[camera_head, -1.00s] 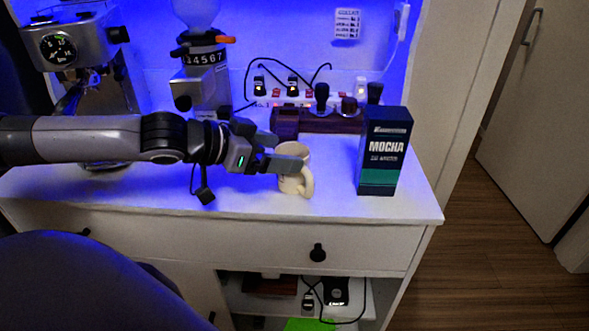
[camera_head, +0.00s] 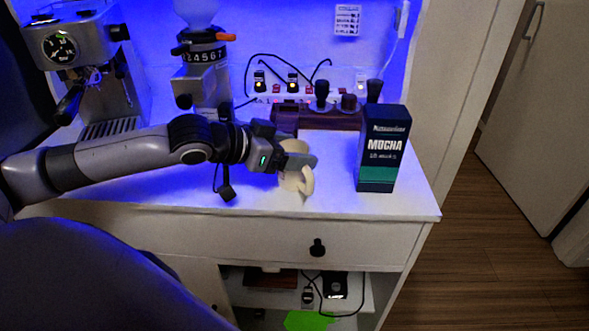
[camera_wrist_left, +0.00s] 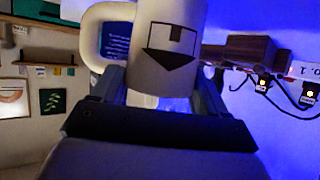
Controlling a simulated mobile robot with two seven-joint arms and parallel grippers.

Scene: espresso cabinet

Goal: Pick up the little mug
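The little mug (camera_head: 293,181) is cream-white and stands upright near the counter's front edge, its handle toward the front right. My left gripper (camera_head: 296,160) reaches it from the left, with one finger across its front, near the top; the other finger is mostly hidden. In the left wrist view the mug (camera_wrist_left: 168,55) fills the space between the two fingers (camera_wrist_left: 160,92), with a dark printed mark facing me and its handle at the left. The fingers lie close along both sides; whether they press on it is unclear. My right gripper is not in view.
A dark MOCHA box (camera_head: 383,150) stands right of the mug. A wooden stand (camera_head: 318,119) with dark-handled tools is behind it. A grinder (camera_head: 203,75) and an espresso machine (camera_head: 85,55) stand at the left. The counter (camera_head: 335,190) is clear between mug and box.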

